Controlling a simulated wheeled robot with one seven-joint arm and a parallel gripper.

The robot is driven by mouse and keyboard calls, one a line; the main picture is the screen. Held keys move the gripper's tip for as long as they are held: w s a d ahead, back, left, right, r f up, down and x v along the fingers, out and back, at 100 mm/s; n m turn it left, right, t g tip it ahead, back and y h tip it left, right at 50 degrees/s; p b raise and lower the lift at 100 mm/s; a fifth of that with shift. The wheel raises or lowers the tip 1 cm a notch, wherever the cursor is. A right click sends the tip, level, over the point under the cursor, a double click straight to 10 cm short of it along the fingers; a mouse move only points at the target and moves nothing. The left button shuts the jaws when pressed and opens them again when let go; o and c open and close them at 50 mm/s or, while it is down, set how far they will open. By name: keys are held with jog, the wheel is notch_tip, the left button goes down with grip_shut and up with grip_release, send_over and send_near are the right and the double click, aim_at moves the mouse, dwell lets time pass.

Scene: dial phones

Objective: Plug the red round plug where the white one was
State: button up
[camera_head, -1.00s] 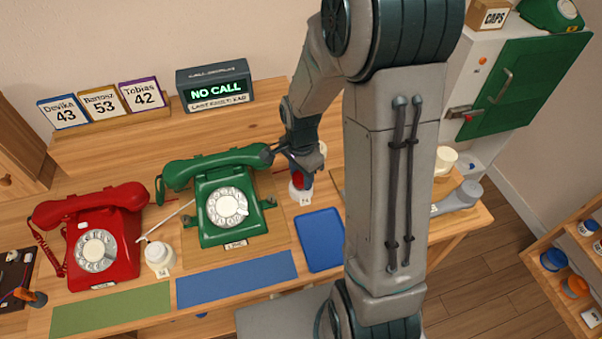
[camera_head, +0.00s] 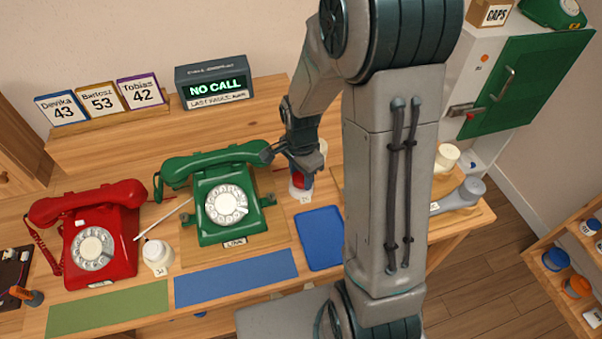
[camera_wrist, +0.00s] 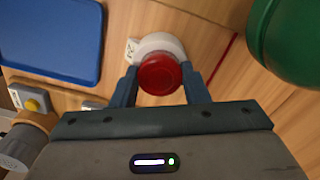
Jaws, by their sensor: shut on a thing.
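The red round plug (camera_wrist: 160,75) is between the two fingers of my gripper (camera_wrist: 159,80) in the wrist view. My gripper is shut on it. A white round socket base (camera_wrist: 157,44) with a small label shows just beyond the plug; I cannot tell whether the plug is seated in it. In the head view the red plug (camera_head: 298,181) is at the white base (camera_head: 300,194), right of the green phone (camera_head: 226,190), partly hidden by my gripper (camera_head: 302,174). Another white round piece (camera_head: 157,254) with a label stands between the red phone (camera_head: 100,240) and the green phone.
A blue tray (camera_head: 320,238) lies in front of the base. Blue (camera_head: 236,278) and green (camera_head: 108,310) mats line the front edge. A call display (camera_head: 214,82) reading NO CALL and number cards (camera_head: 100,100) stand behind. A cream round piece (camera_head: 447,155) is at right.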

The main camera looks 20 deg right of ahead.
jog(key=shift+f, duration=0.1)
jog(key=o, duration=1)
notch_tip(320, 180, up, 14)
jog(key=shift+f, duration=0.1)
